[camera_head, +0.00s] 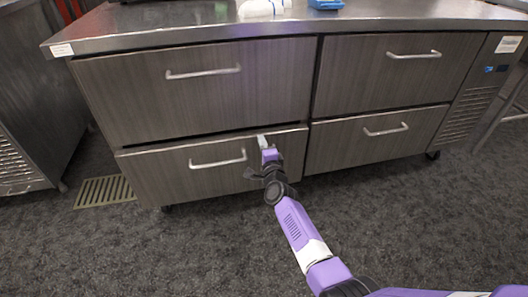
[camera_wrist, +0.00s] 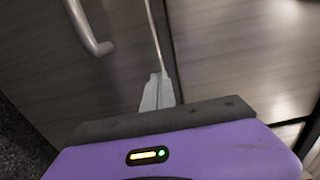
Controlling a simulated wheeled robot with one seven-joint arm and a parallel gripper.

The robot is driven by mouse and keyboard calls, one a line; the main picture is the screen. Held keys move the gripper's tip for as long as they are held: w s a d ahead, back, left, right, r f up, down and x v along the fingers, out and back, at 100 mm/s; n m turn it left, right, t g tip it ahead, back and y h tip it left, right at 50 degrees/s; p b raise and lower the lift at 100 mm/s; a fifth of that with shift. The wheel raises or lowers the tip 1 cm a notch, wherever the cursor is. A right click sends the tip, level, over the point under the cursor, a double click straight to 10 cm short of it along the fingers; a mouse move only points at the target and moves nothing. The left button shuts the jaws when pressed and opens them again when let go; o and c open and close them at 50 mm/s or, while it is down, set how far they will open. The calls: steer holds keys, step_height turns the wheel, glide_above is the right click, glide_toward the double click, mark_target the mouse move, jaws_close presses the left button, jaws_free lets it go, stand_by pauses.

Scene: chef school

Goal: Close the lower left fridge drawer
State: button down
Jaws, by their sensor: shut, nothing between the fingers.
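The lower left fridge drawer (camera_head: 175,173) has a grey wood-grain front and a metal bar handle (camera_head: 218,161). Its front stands out a little past the drawer above, with a thin dark gap along its top edge. My gripper (camera_head: 262,141) is at the upper right part of this drawer front, to the right of the handle. In the wrist view the shut, pale fingertips (camera_wrist: 157,92) are at the drawer's edge, and the handle (camera_wrist: 90,28) shows at the upper left. I cannot tell whether the fingertips touch the front. The fingers hold nothing.
The upper left drawer (camera_head: 195,90), upper right drawer (camera_head: 390,72) and lower right drawer (camera_head: 375,138) look flush. A vent panel (camera_head: 475,95) is at the right end. A floor grate (camera_head: 104,191) lies left of the fridge. The dark carpet (camera_head: 150,255) in front is clear.

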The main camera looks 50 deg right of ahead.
steer(key=b+x, duration=0.1)
steer(key=x, duration=0.2)
steer(key=shift+w+r, duration=0.1)
steer(key=shift+r, duration=0.1)
steer(key=shift+f, duration=0.15)
steer(key=p+v, duration=0.5)
steer(key=v, duration=0.9)
steer(key=shift+s, duration=0.2)
steer(key=shift+a, duration=0.15)
